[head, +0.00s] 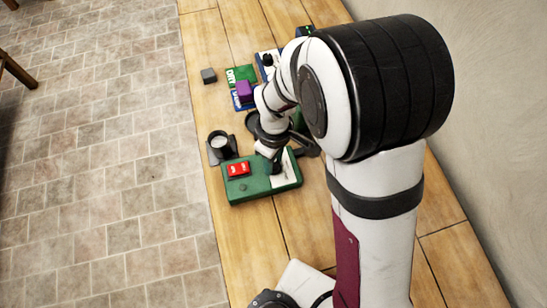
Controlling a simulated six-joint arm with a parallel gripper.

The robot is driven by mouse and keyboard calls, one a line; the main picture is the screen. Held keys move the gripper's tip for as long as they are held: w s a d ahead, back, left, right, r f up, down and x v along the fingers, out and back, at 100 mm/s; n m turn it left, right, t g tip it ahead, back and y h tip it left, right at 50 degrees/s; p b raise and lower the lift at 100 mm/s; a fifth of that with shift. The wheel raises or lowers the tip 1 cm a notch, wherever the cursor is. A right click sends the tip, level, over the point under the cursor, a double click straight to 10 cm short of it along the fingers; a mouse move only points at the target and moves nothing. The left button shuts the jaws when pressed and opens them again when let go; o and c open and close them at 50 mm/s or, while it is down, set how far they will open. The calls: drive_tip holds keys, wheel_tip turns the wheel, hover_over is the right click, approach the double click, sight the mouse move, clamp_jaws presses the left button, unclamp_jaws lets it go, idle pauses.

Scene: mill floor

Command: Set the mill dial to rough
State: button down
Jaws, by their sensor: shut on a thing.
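A green mill box (262,193) stands on the wooden bench, with a red double switch (238,169) at its left and a white panel (290,172) at its right. My gripper (275,166) reaches down to the top of the box beside the white panel. Its jaws are shut on the dial there. The dial is hidden behind the gripper, and I cannot read its setting. A small round knob (243,187) shows on the front left of the box top.
A black stand with a round cup (220,143) is just behind the box at left. Farther back are a green bin marked DRY (238,73), a purple block (245,90), a blue bin (238,103) and a grey cube (208,75). The bench's left edge is near the box.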

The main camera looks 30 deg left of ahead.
idle(0.4)
drive_tip(key=c, duration=0.5)
unclamp_jaws()
drive_tip(key=r, duration=1.5)
drive_tip(key=shift+w+r, duration=0.2)
drive_tip(key=shift+r, duration=0.2)
drive_tip(key=s+d+r+m, duration=0.1)
drive_tip(key=d+r+m, duration=0.2)
drive_tip(key=d+m, duration=0.65)
drive_tip(key=s+d+m, duration=0.3)
drive_tip(key=d+m, duration=0.1)
drive_tip(key=s+d+f+m+y, duration=0.1)
drive_tip(key=s+d+m, duration=0.2)
drive_tip(key=d+m, duration=0.1)
drive_tip(key=s+d+f+m, duration=0.1)
drive_tip(key=s+d+m, duration=0.3)
drive_tip(key=m, duration=0.1)
drive_tip(key=shift+d+y, duration=0.25)
drive_tip(key=shift+y, duration=0.15)
